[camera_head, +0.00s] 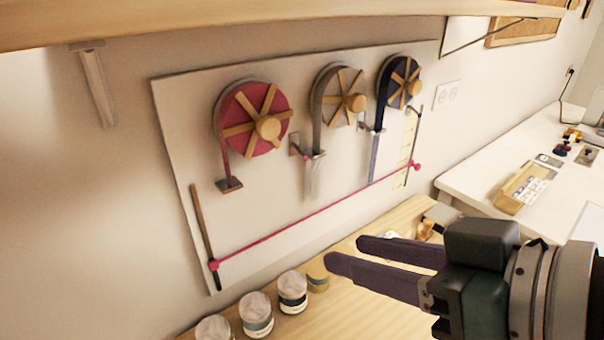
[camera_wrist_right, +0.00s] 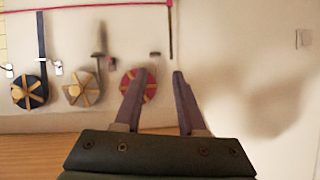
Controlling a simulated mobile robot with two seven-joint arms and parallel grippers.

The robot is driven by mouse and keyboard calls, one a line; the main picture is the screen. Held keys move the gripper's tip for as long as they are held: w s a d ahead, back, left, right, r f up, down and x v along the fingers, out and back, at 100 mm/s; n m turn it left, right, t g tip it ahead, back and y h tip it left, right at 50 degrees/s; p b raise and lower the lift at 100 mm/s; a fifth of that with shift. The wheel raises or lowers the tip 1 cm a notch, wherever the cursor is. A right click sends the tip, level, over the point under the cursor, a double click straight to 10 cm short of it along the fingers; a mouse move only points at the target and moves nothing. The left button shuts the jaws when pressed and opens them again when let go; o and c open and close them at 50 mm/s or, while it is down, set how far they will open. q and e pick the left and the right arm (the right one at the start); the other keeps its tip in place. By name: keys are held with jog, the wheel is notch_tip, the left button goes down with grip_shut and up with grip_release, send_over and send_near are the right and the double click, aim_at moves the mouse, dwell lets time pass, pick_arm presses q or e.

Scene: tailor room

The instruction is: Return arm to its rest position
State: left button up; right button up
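My right gripper (camera_head: 345,254) reaches in from the right in the head view, above the wooden table. Its two dark fingers are apart with nothing between them; they also show open in the right wrist view (camera_wrist_right: 158,75). In front of it is a white wall board (camera_head: 330,205) with a red ribbon reel (camera_head: 270,104), a grey ribbon reel (camera_head: 330,103) and a dark blue ribbon reel (camera_head: 398,92). A red ribbon (camera_head: 310,218) stretches along the board's lower part between two pegs. My left gripper is not in view.
Several jars (camera_head: 257,308) stand along the wooden table (camera_head: 345,310) by the wall, below and left of the right gripper. A wooden shelf (camera_head: 230,20) runs overhead. A white table (camera_head: 480,180) with a wooden tray (camera_head: 522,188) and small items stands at the right.

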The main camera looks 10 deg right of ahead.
jog(key=s+d+f+m+g+h+p, duration=0.1)
jog(key=s+d+f+g+h, duration=0.2)
jog(key=s, duration=0.5)
jog(key=s+d+f+m+g+h+p, duration=0.1)
jog(key=s+d+g+h, duration=0.3)
jog(key=s, duration=0.3)
notch_tip(320, 180, up, 17)
jog(key=y+p, duration=0.1)
jog(key=p, duration=1.5)
jog(key=shift+f, duration=0.15)
jog(key=shift+a, duration=0.1)
